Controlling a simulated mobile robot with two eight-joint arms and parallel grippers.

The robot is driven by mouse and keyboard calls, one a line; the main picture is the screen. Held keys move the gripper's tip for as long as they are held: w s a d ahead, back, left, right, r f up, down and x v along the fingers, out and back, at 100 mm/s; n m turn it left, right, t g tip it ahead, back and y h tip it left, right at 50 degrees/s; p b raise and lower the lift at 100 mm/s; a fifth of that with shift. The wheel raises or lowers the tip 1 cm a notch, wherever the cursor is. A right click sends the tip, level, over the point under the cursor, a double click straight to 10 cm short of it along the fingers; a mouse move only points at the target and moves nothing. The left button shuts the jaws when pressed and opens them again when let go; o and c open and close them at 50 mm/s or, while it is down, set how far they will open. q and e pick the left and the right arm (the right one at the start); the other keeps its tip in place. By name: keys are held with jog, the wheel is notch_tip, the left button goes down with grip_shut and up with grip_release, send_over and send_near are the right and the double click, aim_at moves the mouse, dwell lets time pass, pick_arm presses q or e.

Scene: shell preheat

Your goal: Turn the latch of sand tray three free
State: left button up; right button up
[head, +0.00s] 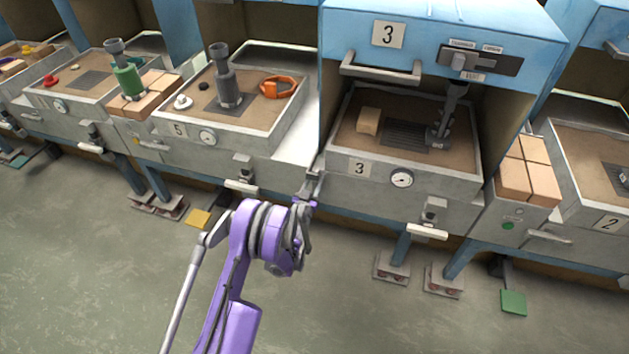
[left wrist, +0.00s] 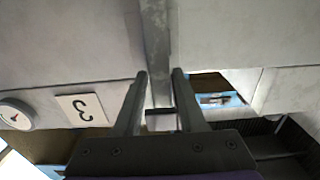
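Sand tray three (head: 340,165) is a grey sand-filled tray with a "3" plate and a round gauge (head: 401,179), under a raised blue hood (head: 400,22). A small grey fitting with a white handle (head: 427,231), which looks like the latch, sits low on its front. My left gripper (head: 312,184) is at the tray's front left corner, left of the fitting and apart from it. The number plate (left wrist: 82,108) shows upside down there; the fitting is not visible. My right gripper is out of view.
The hood carries a handle bar (head: 380,74) and a labelled panel with a grey knob (head: 460,62). Pedals (head: 513,302) lie below; the foreground floor is open.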

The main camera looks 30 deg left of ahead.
pick_arm(q)
grip_shut()
dwell(1.1)
